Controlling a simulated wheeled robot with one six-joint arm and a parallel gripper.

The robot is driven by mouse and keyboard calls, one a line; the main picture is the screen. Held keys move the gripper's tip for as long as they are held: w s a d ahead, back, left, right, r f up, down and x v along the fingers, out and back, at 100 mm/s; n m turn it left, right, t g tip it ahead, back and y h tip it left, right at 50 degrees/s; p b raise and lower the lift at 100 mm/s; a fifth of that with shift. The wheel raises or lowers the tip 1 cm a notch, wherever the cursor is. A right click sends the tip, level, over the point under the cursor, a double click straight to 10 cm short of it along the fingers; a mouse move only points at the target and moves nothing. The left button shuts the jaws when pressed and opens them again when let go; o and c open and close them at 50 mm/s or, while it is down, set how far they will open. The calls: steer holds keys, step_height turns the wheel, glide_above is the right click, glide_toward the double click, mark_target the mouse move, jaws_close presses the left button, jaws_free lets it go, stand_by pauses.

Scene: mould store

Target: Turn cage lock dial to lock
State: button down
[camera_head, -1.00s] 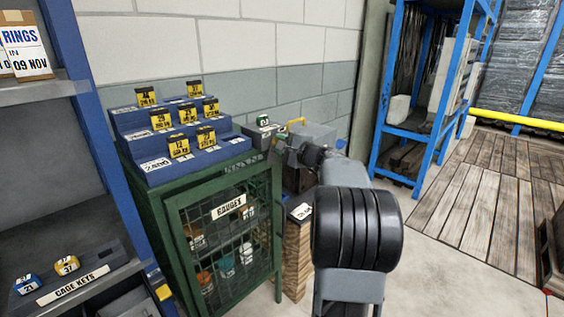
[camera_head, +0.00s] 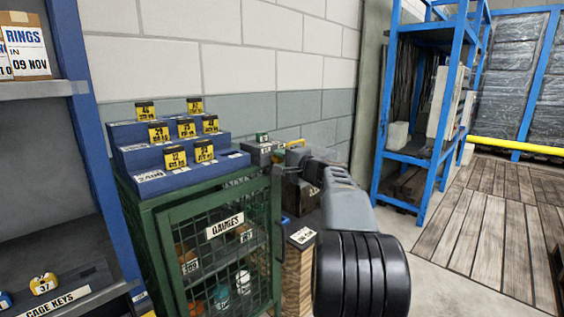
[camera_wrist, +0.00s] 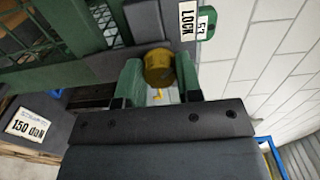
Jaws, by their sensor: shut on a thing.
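The cage (camera_head: 215,235) is a green mesh-door cabinet marked GAUGES, left of my arm in the head view. In the wrist view, its green frame (camera_wrist: 90,62) fills the upper left. The lock dial (camera_wrist: 158,66) is a round yellow-brown knob at the cage's edge. My gripper (camera_wrist: 158,82) has its two green fingers on either side of the dial and is shut on it. A white LOCK label (camera_wrist: 187,24) is just beyond, to the upper right. In the head view, my arm hides the dial and the fingertips.
Blue steps with yellow tagged blocks (camera_head: 175,157) stand on the cage. A shelf with a CAGE KEYS tray (camera_head: 70,297) is at left. A block wall (camera_head: 250,50) is behind. A box labelled 150 daN (camera_wrist: 35,125) lies close by. Open floor (camera_head: 440,250) is at right.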

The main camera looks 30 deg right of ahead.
steer(key=c, duration=0.8)
jaws_free()
steer(key=shift+s, duration=0.1)
steer(key=s, duration=0.4)
steer(key=s+d, duration=0.1)
steer(key=s, duration=0.4)
steer(key=s+d+p, duration=0.1)
steer(key=s, duration=0.3)
steer(key=shift+s+d, duration=0.25)
